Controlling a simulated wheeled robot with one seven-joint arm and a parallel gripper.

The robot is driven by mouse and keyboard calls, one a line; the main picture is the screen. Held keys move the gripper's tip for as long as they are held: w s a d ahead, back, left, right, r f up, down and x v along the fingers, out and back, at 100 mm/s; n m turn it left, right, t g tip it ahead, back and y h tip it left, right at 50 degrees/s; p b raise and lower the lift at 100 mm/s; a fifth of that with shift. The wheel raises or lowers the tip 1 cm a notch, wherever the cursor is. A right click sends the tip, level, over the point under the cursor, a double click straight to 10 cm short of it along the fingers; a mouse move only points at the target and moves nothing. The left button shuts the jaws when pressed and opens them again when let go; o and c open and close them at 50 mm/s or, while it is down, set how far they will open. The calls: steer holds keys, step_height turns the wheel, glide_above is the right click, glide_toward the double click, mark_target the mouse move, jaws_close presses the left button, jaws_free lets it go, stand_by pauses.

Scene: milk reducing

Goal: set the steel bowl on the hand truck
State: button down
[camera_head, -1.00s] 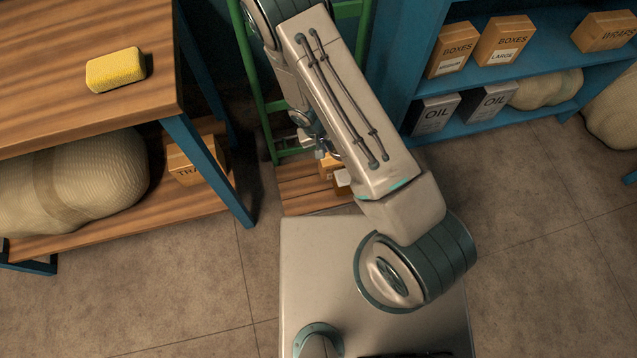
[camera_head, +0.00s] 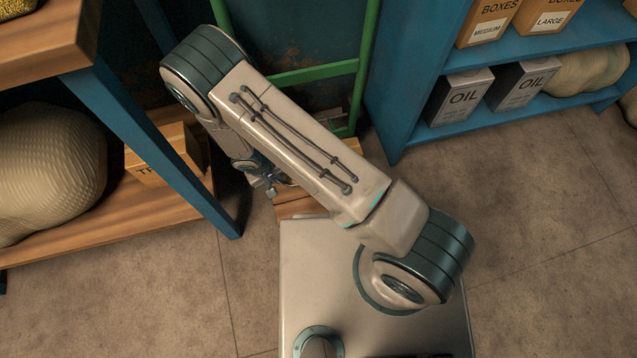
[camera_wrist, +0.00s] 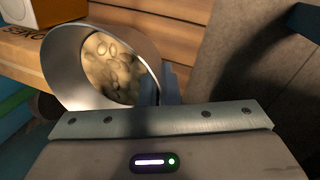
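The steel bowl (camera_wrist: 72,70) shows in the wrist view, tilted with its mouth toward the camera. Pale rounded shapes show inside it; I cannot tell if they are contents or reflections. My gripper (camera_wrist: 167,84) has its fingers close together at the bowl's right wall, pinching it. The hand truck (camera_head: 312,72) has a green frame and stands beyond my arm in the head view. Its wooden deck (camera_head: 296,206) is mostly covered by my arm; wooden boards also show behind the bowl in the wrist view (camera_wrist: 185,35). The bowl is hidden by my arm in the head view.
A wooden workbench (camera_head: 50,40) with blue legs stands left, with a sack (camera_head: 45,165) and a carton (camera_head: 160,165) on its lower shelf. A blue shelf unit (camera_head: 425,70) with cartons and oil tins (camera_head: 462,97) stands right. Floor at right is clear.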

mark_target(283, 195)
steer(key=f+b, duration=0.1)
steer(key=f, duration=0.2)
steer(key=f+b, duration=0.2)
steer(key=f, duration=0.2)
steer(key=f+b, duration=0.2)
steer(key=f, duration=0.2)
steer(key=shift+a, duration=0.25)
steer(key=shift+r, duration=0.15)
steer(key=c, duration=1.7)
jaws_free()
steer(key=p+v, duration=0.5)
steer(key=v, duration=0.7)
steer(key=shift+s, duration=0.15)
